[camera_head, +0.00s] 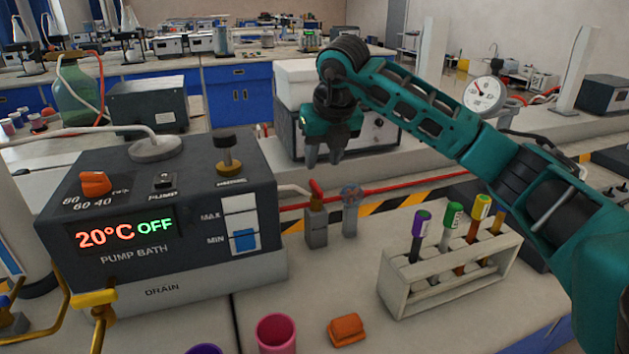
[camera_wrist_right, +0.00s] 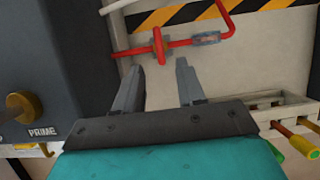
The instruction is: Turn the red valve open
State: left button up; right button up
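The red valve (camera_head: 316,188) sits on a small grey block beside the pump bath, on the line of a red pipe. In the right wrist view the red valve handle (camera_wrist_right: 158,46) shows as a short upright bar crossing the red pipe. My right gripper (camera_head: 325,160) hangs pointing down above and behind the valve in the head view. In the right wrist view the two fingers (camera_wrist_right: 157,80) are apart, with nothing between them, and the handle is just beyond their tips, not visibly touched. My left gripper is not in view.
The pump bath (camera_head: 150,215) reads 20°C OFF and stands left of the valve. A rack (camera_head: 450,280) with several capped tubes stands to the right. A pink cup (camera_head: 276,335) and an orange block (camera_head: 346,329) are at the front. A round gauge (camera_head: 484,92) is behind my right arm.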

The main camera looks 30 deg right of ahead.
aim_at(316, 185)
jog(key=x, duration=0.8)
jog(key=shift+w, duration=0.1)
grip_shut()
